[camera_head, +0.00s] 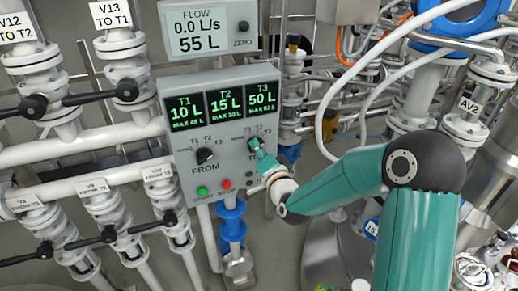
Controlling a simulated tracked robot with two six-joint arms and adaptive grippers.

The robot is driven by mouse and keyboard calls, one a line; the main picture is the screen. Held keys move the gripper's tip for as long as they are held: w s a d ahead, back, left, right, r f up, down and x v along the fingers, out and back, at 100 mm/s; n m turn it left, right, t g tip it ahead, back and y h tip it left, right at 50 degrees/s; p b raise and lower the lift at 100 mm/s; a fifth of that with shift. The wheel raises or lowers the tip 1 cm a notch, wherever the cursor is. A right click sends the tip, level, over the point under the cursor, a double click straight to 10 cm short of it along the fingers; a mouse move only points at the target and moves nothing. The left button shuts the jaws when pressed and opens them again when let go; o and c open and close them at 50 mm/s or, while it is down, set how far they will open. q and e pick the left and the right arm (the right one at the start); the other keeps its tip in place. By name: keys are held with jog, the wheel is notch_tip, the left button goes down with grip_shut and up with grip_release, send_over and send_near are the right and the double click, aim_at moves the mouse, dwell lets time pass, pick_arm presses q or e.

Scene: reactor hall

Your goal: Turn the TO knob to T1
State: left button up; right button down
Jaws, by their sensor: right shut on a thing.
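A grey control panel (183,145) hangs in the middle of the head view. Its FROM knob (205,155) is black and sits on the left. My right gripper (257,146) is shut on the TO knob at the panel's right side. The gripper and hand cover the TO knob and its label, so I cannot tell where its pointer stands. Some marks of its scale show just above the gripper. My left gripper is not in view.
Displays on the panel read T1 10 L (185,112), T2 15 L (224,103) and T3 50 L (262,97). A green START button (202,190) and red STOP button (226,185) sit below. A flow meter (208,32) reads 55 L above. Pipes and black-handled valves crowd the left.

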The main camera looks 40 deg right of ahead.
jog(key=shift+f+n+b, duration=0.15)
jog(key=shift+n+b, duration=3.2)
jog(key=shift+n, duration=0.6)
jog(key=shift+f+n+b, duration=0.1)
jog(key=shift+n+b, duration=3.25)
jog(key=shift+n, duration=0.6)
jog(key=c, duration=1.2)
grip_release()
jog(key=shift+r, duration=0.1)
jog(key=shift+s, duration=0.1)
